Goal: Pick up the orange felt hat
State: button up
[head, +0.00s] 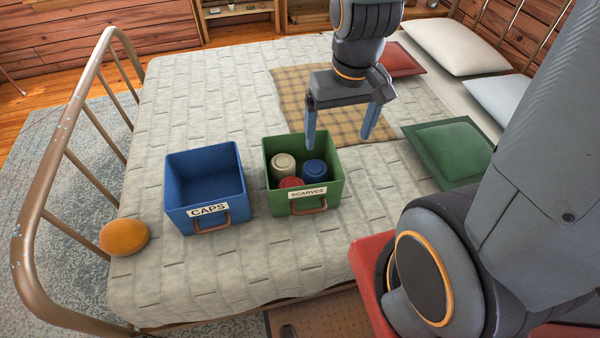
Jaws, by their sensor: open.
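The orange felt hat (124,237) is a rounded dome on the bed's near left corner, close to the metal bed frame. My gripper (339,145) is open, fingers pointing down and spread apart. It hangs above the bed near the green box, well to the right of the hat and farther back. Nothing shows between the fingers.
A blue box labelled CAPS (205,212) stands empty just right of the hat. A green box labelled SCARVES (275,203) holds several rolled items. The metal bed rail (50,150) runs along the left. Pillows and a plaid blanket (290,90) lie farther back.

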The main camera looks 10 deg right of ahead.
aim_at(121, 238)
jog(key=k, duration=0.5)
jog(key=u, duration=3.3)
jog(key=i, duration=1.95)
jog(key=z, duration=2.85)
